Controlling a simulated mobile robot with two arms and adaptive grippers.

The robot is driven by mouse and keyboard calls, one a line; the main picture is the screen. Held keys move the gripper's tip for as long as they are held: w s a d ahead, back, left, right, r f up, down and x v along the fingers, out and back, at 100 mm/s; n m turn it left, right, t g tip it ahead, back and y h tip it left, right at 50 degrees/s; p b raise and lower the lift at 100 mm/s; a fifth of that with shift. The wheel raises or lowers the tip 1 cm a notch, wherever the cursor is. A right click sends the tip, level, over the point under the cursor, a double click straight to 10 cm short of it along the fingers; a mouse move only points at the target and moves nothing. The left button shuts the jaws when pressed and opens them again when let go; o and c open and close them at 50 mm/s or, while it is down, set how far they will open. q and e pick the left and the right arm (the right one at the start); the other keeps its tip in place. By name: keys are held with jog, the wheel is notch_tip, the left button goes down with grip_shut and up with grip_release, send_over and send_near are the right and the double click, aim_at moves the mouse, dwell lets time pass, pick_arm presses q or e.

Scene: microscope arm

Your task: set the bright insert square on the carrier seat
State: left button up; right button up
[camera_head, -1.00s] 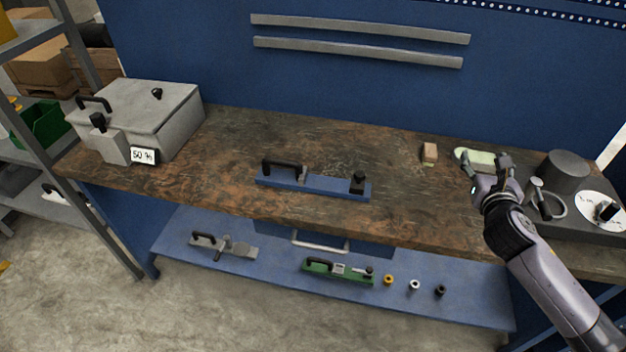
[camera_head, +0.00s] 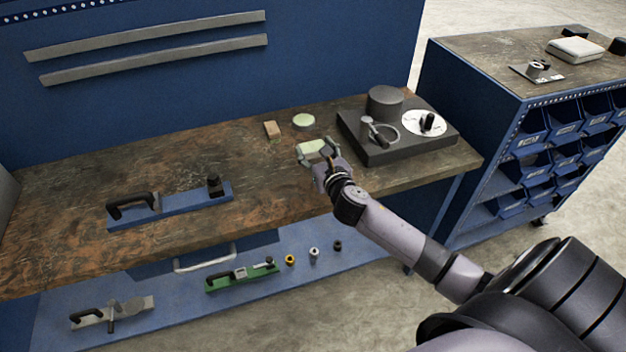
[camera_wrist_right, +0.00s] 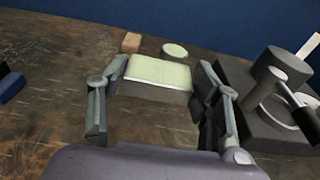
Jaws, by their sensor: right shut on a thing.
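A pale block with a light green top (camera_head: 312,147) is between the fingers of my right gripper (camera_head: 318,156). In the right wrist view the same block (camera_wrist_right: 158,72) sits between both finger pads, with the right gripper (camera_wrist_right: 160,88) shut on it. I cannot tell whether its underside touches the bench. A blue carrier plate (camera_head: 190,207) with a black handle and a black knob lies on the bench, left of the gripper and well apart from it. Which part of it is the seat is too small to tell. My left gripper is not in view.
A round pale green disc (camera_head: 303,121) and a small tan block (camera_head: 272,130) lie behind the gripper. A dark instrument base (camera_head: 390,148) with a cylinder and a white dial stands close on the right. Bare bench (camera_head: 240,165) lies between gripper and carrier.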

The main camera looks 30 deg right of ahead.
notch_tip(320, 180, down, 5)
jog(key=shift+b, duration=0.5)
notch_tip(320, 180, down, 4)
jog(key=shift+r+b, duration=0.1)
jog(key=shift+b, duration=0.65)
jog(key=shift+w+f, duration=0.1)
jog(key=shift+f, duration=0.45)
jog(key=shift+f, duration=0.1)
jog(key=shift+f, duration=0.15)
jog(key=o, duration=1.7)
jog(key=shift+o, duration=0.2)
